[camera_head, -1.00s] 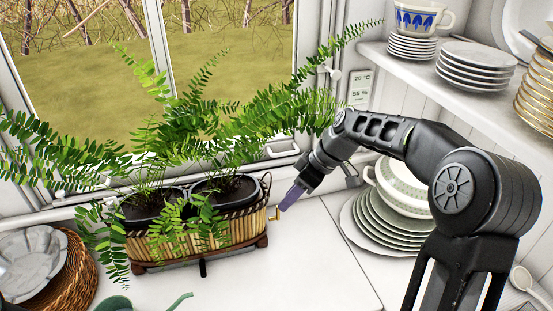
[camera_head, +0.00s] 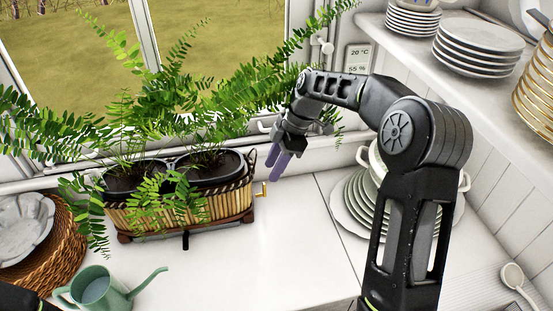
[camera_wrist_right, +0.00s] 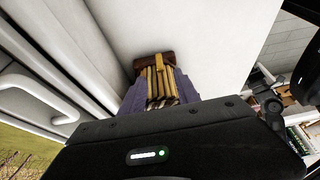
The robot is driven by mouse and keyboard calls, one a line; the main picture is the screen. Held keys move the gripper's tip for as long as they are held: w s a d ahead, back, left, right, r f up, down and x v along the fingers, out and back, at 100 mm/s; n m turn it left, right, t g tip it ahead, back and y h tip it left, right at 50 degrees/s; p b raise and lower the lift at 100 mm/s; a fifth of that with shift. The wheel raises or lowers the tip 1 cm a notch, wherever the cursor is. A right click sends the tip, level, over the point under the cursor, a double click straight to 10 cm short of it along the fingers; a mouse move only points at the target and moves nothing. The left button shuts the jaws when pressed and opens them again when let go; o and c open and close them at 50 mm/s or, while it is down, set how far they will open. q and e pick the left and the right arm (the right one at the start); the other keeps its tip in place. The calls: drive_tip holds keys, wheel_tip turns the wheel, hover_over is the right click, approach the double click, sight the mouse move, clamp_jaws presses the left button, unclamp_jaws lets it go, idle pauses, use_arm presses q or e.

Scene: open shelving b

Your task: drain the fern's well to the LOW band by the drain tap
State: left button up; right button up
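The fern (camera_head: 185,110) grows from two dark pots in a long woven basket planter (camera_head: 180,213) on the white counter by the window. The small brass drain tap (camera_head: 262,190) sticks out of the planter's right end. My right gripper (camera_head: 276,165) is just above and right of the tap, purple fingers pointing down and apart, with nothing between them. In the right wrist view, the fingers (camera_wrist_right: 160,92) stand either side of the planter's end (camera_wrist_right: 158,78) in the picture. A small dark piece (camera_head: 186,240) shows at the planter's front; no level reading is legible. My left gripper is not visible.
A green watering can (camera_head: 100,290) stands in front of the planter. A wicker tray (camera_head: 65,255) with pale dishes is at left. Stacked plates (camera_head: 350,205) stand behind my right arm. A shelf of crockery (camera_head: 460,70) is above right.

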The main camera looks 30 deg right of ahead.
drive_tip(key=p+x, duration=0.1)
drive_tip(key=x, duration=0.5)
drive_tip(key=shift+r, duration=0.1)
clamp_jaws()
idle(0.5)
